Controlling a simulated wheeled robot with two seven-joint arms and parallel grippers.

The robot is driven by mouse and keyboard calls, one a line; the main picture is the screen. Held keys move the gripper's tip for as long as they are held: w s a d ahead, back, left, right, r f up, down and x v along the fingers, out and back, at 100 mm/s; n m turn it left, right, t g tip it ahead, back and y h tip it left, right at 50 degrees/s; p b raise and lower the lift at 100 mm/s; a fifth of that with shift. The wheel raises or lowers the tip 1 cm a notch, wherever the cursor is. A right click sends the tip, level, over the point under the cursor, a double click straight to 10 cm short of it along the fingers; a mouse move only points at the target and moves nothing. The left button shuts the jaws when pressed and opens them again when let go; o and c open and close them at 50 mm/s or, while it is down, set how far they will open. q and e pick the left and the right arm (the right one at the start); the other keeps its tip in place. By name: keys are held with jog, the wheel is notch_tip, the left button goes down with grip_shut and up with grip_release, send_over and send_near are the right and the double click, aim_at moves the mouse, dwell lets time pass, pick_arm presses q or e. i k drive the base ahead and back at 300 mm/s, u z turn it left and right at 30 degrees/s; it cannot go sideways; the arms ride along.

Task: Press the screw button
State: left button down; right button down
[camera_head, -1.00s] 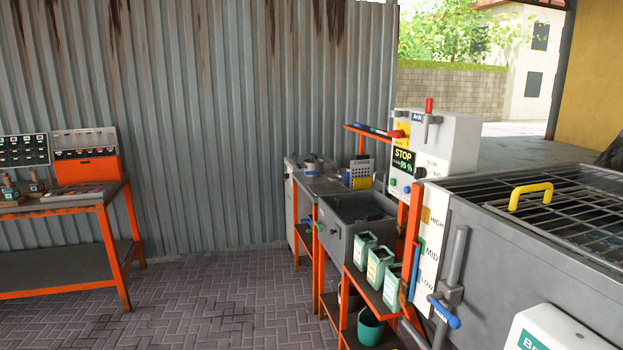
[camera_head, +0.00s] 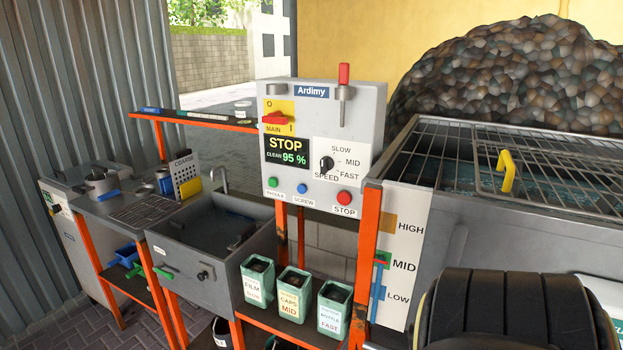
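The screw button is a small blue button (camera_head: 302,188) on the front of the grey-white control box (camera_head: 340,108), with a "SCREW" label under it. A green button (camera_head: 272,182) sits to its left and a red STOP button (camera_head: 344,198) to its right. The box also has a red MAIN switch (camera_head: 275,118), a black speed knob (camera_head: 326,164) and a display (camera_head: 287,152) reading "STOP, CLEAN 95 %". A black ribbed part of my own arm fills the lower right corner. Neither gripper shows.
Three green containers (camera_head: 291,293) stand on an orange-framed shelf below the box. A grey sink (camera_head: 215,240) is to the left. A large grey tank with a wire grid (camera_head: 530,165) and yellow handle is at right. A lever with a HIGH/MID/LOW scale (camera_head: 400,262) stands between.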

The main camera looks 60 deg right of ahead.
aim_at(302, 189)
jog(key=z, duration=0.9)
jog(key=i, duration=1)
jog(key=z, duration=0.8)
